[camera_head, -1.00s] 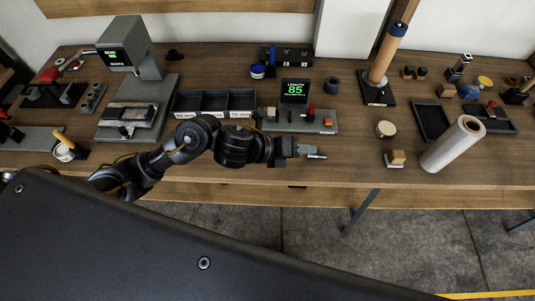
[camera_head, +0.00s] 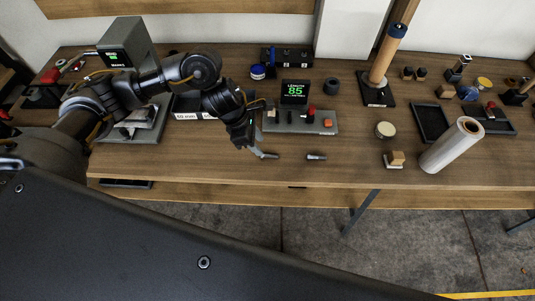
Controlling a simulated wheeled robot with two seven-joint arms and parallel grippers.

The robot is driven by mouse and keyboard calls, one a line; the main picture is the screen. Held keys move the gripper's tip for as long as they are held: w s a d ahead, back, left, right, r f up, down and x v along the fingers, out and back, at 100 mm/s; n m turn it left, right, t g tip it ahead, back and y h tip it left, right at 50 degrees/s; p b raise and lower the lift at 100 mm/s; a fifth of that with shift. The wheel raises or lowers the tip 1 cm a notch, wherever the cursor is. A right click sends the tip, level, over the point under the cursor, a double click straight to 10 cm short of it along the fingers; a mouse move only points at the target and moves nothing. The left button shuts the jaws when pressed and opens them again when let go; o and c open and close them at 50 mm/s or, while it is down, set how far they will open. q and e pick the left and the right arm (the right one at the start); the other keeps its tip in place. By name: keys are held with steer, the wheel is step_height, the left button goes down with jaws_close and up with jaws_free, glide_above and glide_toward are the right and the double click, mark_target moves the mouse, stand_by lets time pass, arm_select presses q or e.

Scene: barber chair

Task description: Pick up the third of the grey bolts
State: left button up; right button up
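A small grey bolt (camera_head: 316,157) lies on the bench near its front edge, right of my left gripper. My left gripper (camera_head: 266,154) points down over the bench, a short way left of the bolt and apart from it. Its grey fingers show as a thin sliver, so I cannot tell whether they are open or shut. The length gauge (camera_head: 295,125) stands behind, with its screen (camera_head: 295,91) reading 85. The three-part bin tray (camera_head: 186,116) is mostly hidden behind my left arm. My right gripper is not in view.
A marking machine (camera_head: 126,42) stands at the back left, partly behind my arm. To the right are a small block on a plate (camera_head: 396,160), a round tin (camera_head: 385,130), a white roll (camera_head: 452,146) and a dark tray (camera_head: 431,122). The bench around the bolt is clear.

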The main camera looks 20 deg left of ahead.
mark_target(269, 155)
arm_select(q)
steer(key=shift+x, duration=0.8)
steer(key=shift+w+d+f+p, duration=0.15)
steer(key=shift+d+f+p, duration=0.05)
steer(key=shift+f+p, duration=0.2)
steer(key=x, duration=0.1)
steer(key=p+x, duration=0.1)
steer(key=x, duration=0.1)
steer(key=shift+w+d+f, duration=0.2)
steer(key=shift+w+f, duration=0.05)
steer(key=shift+d+f, duration=0.1)
steer(key=shift+f, duration=0.2)
steer(key=shift+c, duration=0.4)
jaws_close()
